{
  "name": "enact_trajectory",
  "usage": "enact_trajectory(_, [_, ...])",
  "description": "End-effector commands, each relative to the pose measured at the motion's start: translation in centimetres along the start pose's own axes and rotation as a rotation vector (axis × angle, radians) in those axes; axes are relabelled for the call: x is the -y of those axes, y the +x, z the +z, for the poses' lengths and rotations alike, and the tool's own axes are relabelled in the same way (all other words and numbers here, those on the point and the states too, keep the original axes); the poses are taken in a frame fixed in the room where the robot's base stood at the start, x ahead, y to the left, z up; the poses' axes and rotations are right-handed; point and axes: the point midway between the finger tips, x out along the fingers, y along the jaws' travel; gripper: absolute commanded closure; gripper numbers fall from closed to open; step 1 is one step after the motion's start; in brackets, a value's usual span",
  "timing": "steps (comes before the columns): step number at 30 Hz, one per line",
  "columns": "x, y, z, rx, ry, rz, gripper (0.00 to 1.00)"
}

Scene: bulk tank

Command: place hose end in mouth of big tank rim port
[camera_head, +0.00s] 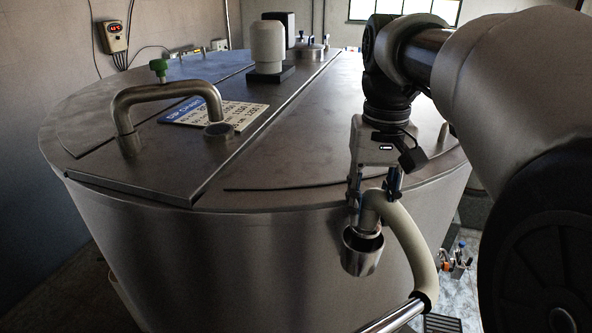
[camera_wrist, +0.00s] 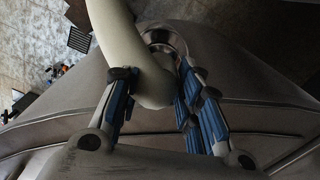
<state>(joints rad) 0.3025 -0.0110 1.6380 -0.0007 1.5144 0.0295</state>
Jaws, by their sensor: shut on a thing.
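A beige hose (camera_head: 411,247) arches beside the tank's front side, with its end bent downward. My gripper (camera_head: 374,192) is shut on the hose near that end. In the wrist view the hose (camera_wrist: 112,30) curves between the blue-padded fingers of my gripper (camera_wrist: 156,82). The rim port (camera_head: 361,257) is a metal cup at the front of the big steel tank (camera_head: 240,255), mouth upward. Its ring (camera_wrist: 166,42) shows just past the bend in the wrist view. The hose end is at the port's mouth; I cannot tell whether it is inside or only above it.
The tank lid carries a bent metal pipe (camera_head: 165,90), a printed sign (camera_head: 225,113) and a white-capped motor (camera_head: 267,45). A metal rail (camera_head: 395,318) is low by the hose. Small items (camera_head: 457,262) lie on the floor at right.

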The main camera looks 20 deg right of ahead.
Motion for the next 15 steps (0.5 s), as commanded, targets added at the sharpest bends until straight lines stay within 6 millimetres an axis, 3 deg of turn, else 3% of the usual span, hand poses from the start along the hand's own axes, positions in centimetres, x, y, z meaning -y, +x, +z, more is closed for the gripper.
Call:
enact_trajectory(8, [0.0,3.5,0.0,0.001,0.000,0.000,1.00])
enact_trajectory(15, [0.0,3.9,0.0,-0.002,0.000,0.000,1.00])
